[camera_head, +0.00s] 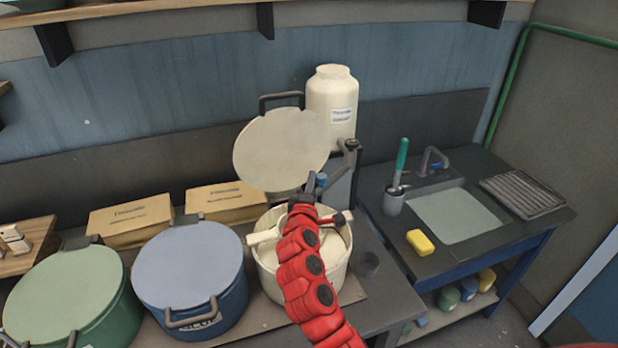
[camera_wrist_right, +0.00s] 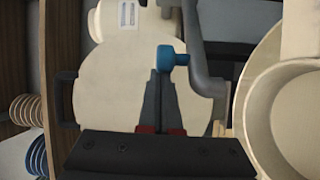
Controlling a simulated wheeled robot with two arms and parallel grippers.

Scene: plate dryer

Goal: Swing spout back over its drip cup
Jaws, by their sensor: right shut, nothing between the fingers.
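The grey spout (camera_head: 350,155) is below the cream dispenser bottle (camera_head: 333,106), behind the open cream pot (camera_head: 268,283). In the right wrist view the spout (camera_wrist_right: 207,72) bends down beside a cream rim. A blue knob (camera_wrist_right: 171,58) sticks out to the spout's left. My right gripper (camera_head: 312,182) reaches over the pot; its closed fingers (camera_wrist_right: 162,80) are empty, with their tips right at the knob. I cannot tell whether they touch. The dark drip cup (camera_head: 366,264) stands on the counter right of the pot. My left gripper is not in view.
The pot's raised lid (camera_head: 280,150) stands behind my right arm. Blue (camera_head: 190,280) and green (camera_head: 65,300) lidded pots are at left. A sink (camera_head: 455,214), yellow sponge (camera_head: 420,242) and brush holder (camera_head: 393,200) are at right. The counter around the cup looks clear.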

